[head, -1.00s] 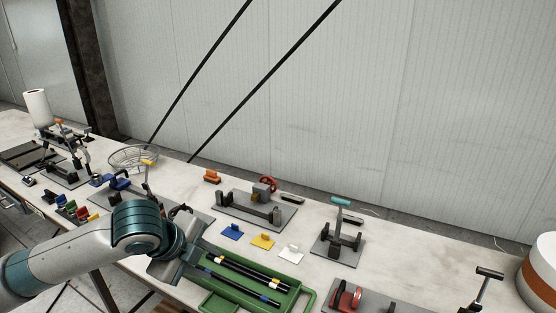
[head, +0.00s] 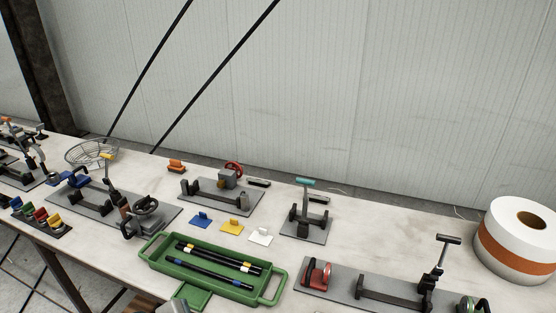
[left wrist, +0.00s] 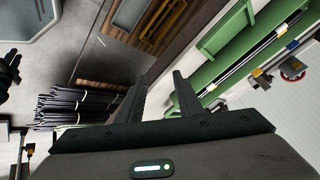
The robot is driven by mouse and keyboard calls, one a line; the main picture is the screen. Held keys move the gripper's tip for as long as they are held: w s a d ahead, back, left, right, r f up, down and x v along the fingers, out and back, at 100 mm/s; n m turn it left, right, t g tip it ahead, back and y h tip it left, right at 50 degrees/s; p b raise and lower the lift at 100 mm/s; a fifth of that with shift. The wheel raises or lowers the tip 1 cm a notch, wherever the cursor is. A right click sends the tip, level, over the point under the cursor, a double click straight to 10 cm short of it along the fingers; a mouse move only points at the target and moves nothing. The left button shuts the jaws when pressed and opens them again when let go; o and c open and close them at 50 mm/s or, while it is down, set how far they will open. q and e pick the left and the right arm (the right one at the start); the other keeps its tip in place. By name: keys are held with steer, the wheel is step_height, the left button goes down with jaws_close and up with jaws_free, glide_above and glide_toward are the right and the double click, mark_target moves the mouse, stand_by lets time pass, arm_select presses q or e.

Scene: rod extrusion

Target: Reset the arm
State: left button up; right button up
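My left gripper (left wrist: 160,78) shows in the left wrist view with its two dark fingers apart and nothing between them. My left arm is out of the head view, and my right gripper is in neither view. A green tray (head: 274,290) with handles lies near the table's front edge in the head view. It holds black rods (head: 205,271) with coloured bands. The green tray (left wrist: 222,37) also shows at upper right in the left wrist view, beyond the fingers and apart from them.
Fixtures stand along the table, including one with a red wheel (head: 232,168) and one with a teal handle (head: 305,182). Blue, yellow and white (head: 260,236) tabs lie behind the tray. A large white and orange roll (head: 516,246) stands at right. Dark bundled rods (left wrist: 75,108) show in the left wrist view.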

arm_select(q)
steer(key=s+a+f+n+g+y, duration=0.15)
steer(key=s+a+f+n, duration=0.35)
steer(key=s, duration=0.5)
steer(key=s+a+f+n+g+y, duration=0.1)
steer(key=s+a+f+n+y, duration=0.15)
steer(key=s+f+n, duration=0.6)
step_height(320, 180, down, 29)
steer(key=s+m+g+b, duration=0.1)
steer(key=s+m+b, duration=0.1)
steer(key=m+b, duration=0.1)
steer(key=s+a+f+g+b, duration=0.1)
steer(key=s+a+f+b, duration=0.2)
steer(key=s+f, duration=1.5)
step_height(320, 180, down, 4)
steer(key=shift+s+a+r+g, duration=0.15)
steer(key=shift+s+a+g, duration=0.2)
steer(key=shift+s+a, duration=0.05)
